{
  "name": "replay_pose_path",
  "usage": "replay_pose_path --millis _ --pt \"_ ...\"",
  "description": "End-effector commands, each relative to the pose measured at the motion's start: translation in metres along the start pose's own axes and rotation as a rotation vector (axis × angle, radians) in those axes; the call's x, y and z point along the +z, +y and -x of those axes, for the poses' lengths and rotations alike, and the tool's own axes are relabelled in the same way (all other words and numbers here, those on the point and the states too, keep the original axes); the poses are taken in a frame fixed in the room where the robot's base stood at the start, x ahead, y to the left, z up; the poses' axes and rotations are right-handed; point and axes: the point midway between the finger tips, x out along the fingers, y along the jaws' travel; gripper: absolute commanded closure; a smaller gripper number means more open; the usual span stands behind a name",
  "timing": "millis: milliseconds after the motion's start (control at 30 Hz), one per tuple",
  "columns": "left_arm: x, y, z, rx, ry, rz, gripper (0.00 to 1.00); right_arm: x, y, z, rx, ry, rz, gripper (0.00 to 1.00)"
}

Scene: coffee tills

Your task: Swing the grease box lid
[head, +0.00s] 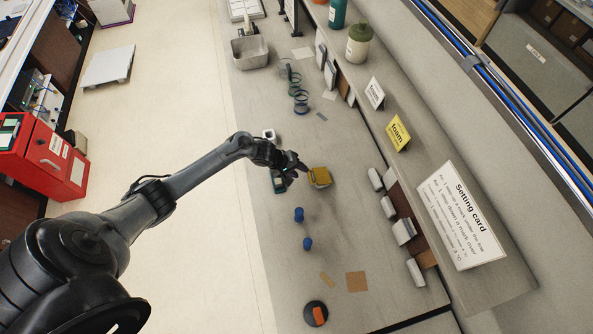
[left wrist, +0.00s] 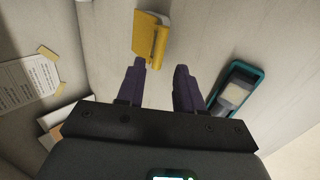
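The small yellow grease box (head: 319,177) stands on the grey worktop, just right of my left gripper (head: 299,170) in the head view. In the left wrist view the yellow box (left wrist: 149,42) is at the top, with a flat face and a folded edge; I cannot tell how far its lid is open. The purple fingers of my left gripper (left wrist: 160,66) are apart with nothing between them. The left fingertip in that view lies close to the box's lower edge; contact cannot be told. My right gripper is not in view.
A teal-framed device (left wrist: 237,90) lies beside the right finger in the wrist view. Two blue knobs (head: 303,229), green rings (head: 300,101) and a metal tray (head: 250,52) are on the worktop. A raised shelf with a setting card (head: 462,215) runs along the right.

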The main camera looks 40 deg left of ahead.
Motion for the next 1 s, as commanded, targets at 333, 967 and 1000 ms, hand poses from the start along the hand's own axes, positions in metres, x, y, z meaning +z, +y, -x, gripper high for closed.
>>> replay_pose_path --millis 333,967,1000 --pt "0.000 -0.003 -0.050 0.001 0.002 -0.004 0.64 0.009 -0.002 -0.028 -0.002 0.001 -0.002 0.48" --pt "0.000 0.000 -0.069 0.000 0.002 -0.004 1.00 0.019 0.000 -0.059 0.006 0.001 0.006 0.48" --pt "0.000 0.000 -0.069 0.000 0.002 -0.004 1.00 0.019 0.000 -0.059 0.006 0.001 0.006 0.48"
